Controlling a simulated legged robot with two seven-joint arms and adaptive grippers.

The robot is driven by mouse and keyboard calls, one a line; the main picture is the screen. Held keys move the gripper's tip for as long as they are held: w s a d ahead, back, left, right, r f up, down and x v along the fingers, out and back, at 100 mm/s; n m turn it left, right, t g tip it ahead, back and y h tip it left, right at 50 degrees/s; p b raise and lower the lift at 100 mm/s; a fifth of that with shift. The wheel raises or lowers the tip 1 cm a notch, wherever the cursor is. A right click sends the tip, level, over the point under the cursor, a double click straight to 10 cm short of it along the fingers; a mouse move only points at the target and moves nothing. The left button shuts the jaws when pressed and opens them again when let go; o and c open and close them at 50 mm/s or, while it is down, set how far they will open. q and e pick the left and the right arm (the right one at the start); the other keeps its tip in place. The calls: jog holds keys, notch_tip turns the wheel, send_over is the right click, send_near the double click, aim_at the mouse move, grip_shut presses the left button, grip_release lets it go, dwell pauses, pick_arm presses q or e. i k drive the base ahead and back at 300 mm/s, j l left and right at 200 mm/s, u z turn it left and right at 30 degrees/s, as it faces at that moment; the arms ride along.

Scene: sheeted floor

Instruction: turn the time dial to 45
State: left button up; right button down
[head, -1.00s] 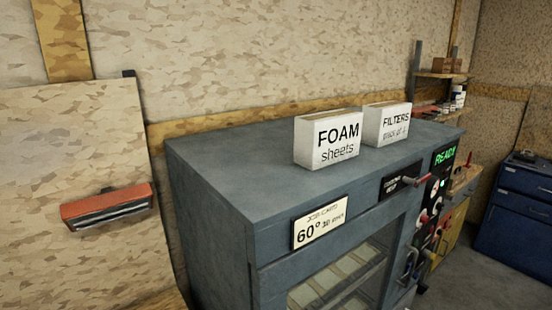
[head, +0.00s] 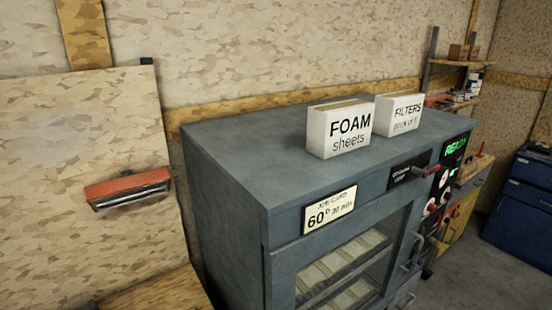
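The control panel (head: 440,190) is on the right end of the grey-blue cabinet's front, seen at a steep angle. Its green READY display (head: 456,147) is at the top. Below it are dark and white round controls with red parts (head: 431,209). They are too small and slanted for me to tell which is the time dial or read its setting. Neither of my grippers is in view.
The cabinet (head: 250,160) has a glass door (head: 345,270) showing shelves inside. A job card (head: 330,210) reads 60° 30 min. FOAM (head: 338,132) and FILTERS (head: 400,116) boxes stand on top. A red-topped fixture (head: 130,188) is at left. Floor (head: 465,260) shows at right.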

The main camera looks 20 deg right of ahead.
aim_at(447, 196)
jog(key=z, duration=1.7)
jog(key=i+l, duration=0.25)
jog(key=l, duration=0.15)
jog(key=i+l, duration=0.2)
jog(key=l, duration=0.2)
jog(key=i+l, duration=0.25)
jog(key=l, duration=0.15)
jog(key=i+l, duration=0.2)
jog(key=l, duration=0.15)
jog(key=u, duration=0.05)
